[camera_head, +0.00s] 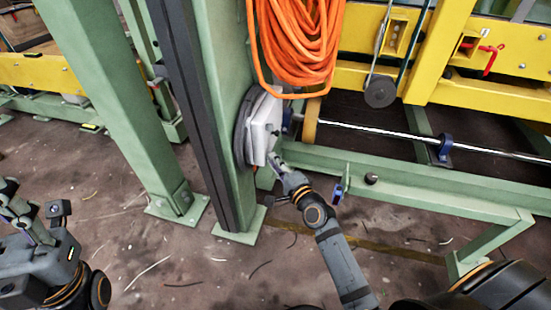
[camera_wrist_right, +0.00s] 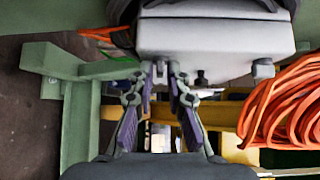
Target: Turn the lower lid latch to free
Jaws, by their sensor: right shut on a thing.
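A light grey box with a lid (camera_head: 262,125) is mounted on the side of a green post. It fills the top of the right wrist view (camera_wrist_right: 215,38). The lower lid latch (camera_wrist_right: 160,70) is a small grey tab at the lid's edge. My right gripper (camera_head: 275,161) is at the lower end of the box. In the right wrist view its fingertips (camera_wrist_right: 161,77) are closed around the latch, partly hiding it. A second, similar latch (camera_wrist_right: 262,69) is farther along the same edge, untouched. My left gripper (camera_head: 30,212) is at the far left, away from the box; its jaws are unclear.
A coil of orange cable (camera_head: 296,40) hangs just above the box. Green posts (camera_head: 110,90) stand to the left, and a low green frame (camera_head: 420,190) with a metal shaft (camera_head: 385,135) lies to the right. The concrete floor (camera_head: 180,275) is open, with scattered scraps.

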